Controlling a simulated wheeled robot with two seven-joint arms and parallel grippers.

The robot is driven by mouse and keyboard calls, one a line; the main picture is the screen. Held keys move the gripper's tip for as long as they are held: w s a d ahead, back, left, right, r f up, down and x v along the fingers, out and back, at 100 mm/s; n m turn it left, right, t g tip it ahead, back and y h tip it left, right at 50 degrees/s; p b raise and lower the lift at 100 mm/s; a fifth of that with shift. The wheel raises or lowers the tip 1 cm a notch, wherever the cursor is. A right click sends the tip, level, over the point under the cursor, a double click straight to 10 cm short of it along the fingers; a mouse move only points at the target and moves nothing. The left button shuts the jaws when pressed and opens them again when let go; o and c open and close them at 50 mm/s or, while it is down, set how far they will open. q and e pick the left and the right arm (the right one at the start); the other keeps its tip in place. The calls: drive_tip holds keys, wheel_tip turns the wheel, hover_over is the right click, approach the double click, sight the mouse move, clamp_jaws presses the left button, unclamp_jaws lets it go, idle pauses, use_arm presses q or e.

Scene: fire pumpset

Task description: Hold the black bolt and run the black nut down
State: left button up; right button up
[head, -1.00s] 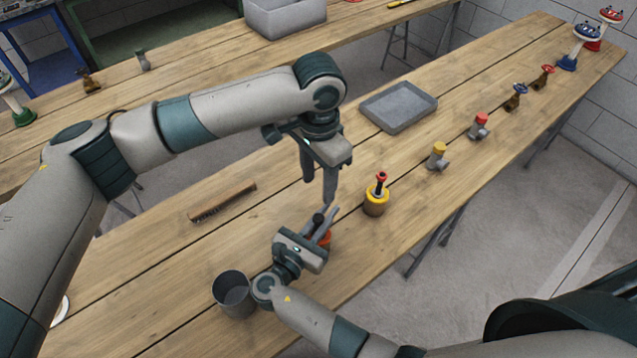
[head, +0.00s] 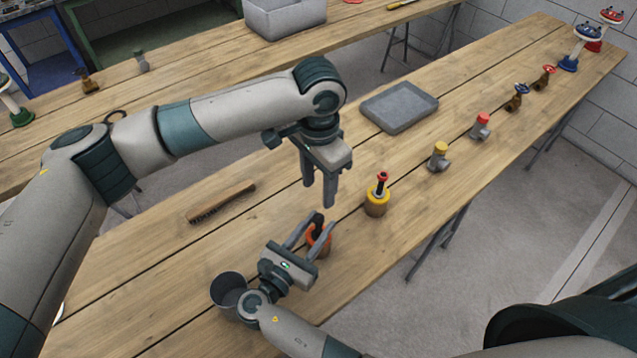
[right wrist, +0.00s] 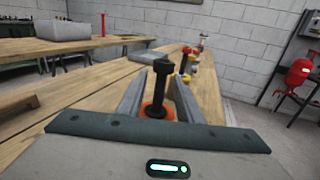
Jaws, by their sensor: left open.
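The black bolt (head: 318,222) stands upright in an orange holder (head: 323,245). In the right wrist view the bolt (right wrist: 159,88) has a wider black piece (right wrist: 163,66) at its top; whether that is the nut or the bolt's head I cannot tell. My right gripper (head: 320,224) is open, with one finger on each side of the bolt. In the right wrist view gaps show between the bolt and both fingers. My left gripper (head: 319,195) is open and empty, pointing down above and behind the bolt.
A yellow holder (head: 376,203) with a red-topped bolt (head: 382,180) stands to the right. A grey cup (head: 226,290) stands by my right wrist. A brush (head: 222,203) lies at left and a grey tray (head: 399,107) at the back. Several valves and fittings line the table to the right.

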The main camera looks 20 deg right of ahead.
sight(317, 228)
drive_tip(key=shift+b+v, duration=0.45)
drive_tip(key=shift+v, duration=1.2)
drive_tip(key=shift+s, duration=0.1)
